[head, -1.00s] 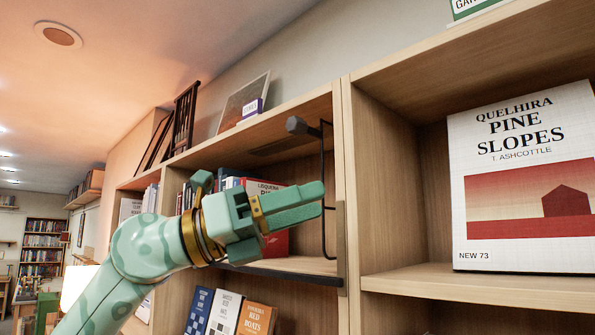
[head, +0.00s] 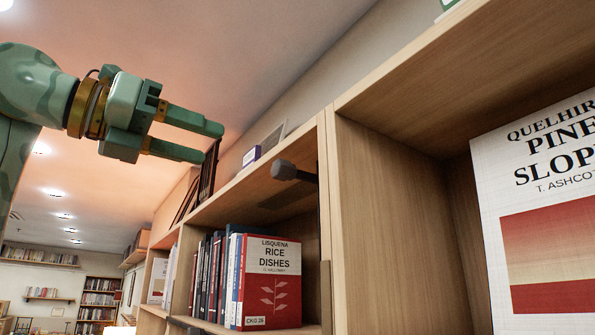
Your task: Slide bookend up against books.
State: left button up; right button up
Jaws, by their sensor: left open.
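A row of upright books (head: 231,270) stands on a wooden shelf. At its right end is a red and white book (head: 270,290) titled Rice Dishes, its cover turned toward me. The bookend shows as a dark frame with a grey knob (head: 287,171) near the shelf's right side panel. It stands to the right of the books, apart from them; its lower part is hard to make out. My left gripper (head: 212,143) is open and empty, up and left of the knob and touching nothing. My right gripper is out of view.
A wooden upright (head: 385,230) divides this bay from the right one, where a large Pine Slopes book (head: 545,200) faces out. Open air surrounds my left gripper.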

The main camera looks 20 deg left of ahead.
aim_at(276, 166)
pick_arm(q)
jog(key=p+x, duration=0.1)
jog(key=x, duration=0.6)
jog(key=p+x, duration=0.1)
jog(key=x, duration=0.5)
jog(key=shift+w+p, duration=0.35)
jog(key=shift+w, duration=0.1)
jog(key=shift+w+d, duration=0.15)
jog(key=shift+w, duration=0.05)
jog(key=shift+w+f, duration=0.2)
jog(key=shift+w, duration=0.3)
jog(key=shift+s, duration=0.1)
grip_shut()
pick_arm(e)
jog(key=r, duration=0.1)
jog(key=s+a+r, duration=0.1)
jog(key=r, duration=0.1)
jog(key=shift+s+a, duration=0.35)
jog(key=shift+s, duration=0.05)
